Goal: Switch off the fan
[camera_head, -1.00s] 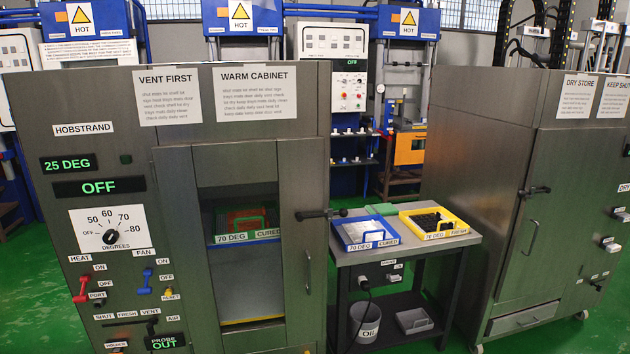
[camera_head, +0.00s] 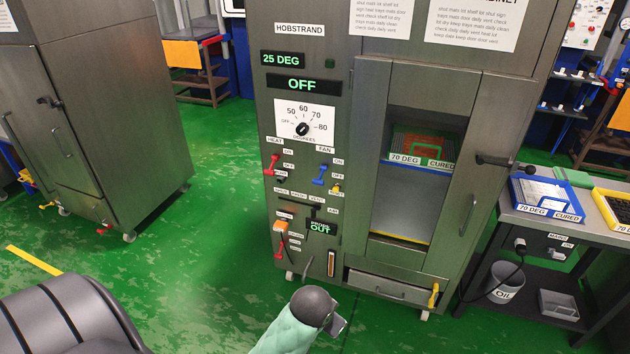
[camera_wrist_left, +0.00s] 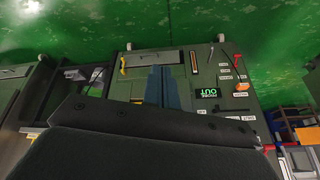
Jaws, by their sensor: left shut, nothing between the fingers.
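The fan switch (camera_head: 322,174) is a blue lever on the front panel of the grey Hobstrand cabinet (camera_head: 310,130), below the FAN label (camera_head: 324,149). ON and OFF labels stand to its right; I cannot tell clearly which one the lever is set to. A red heat lever (camera_head: 271,165) is to its left. My left gripper (camera_head: 337,324) is at the bottom centre in the head view, low in front of the cabinet and well below the switch. Its fingers (camera_wrist_left: 162,88) are together and empty in the left wrist view. My right gripper is out of view.
Lower are an orange switch (camera_head: 282,228) and a yellow handle (camera_head: 434,295). A table (camera_head: 500,215) with trays stands right.

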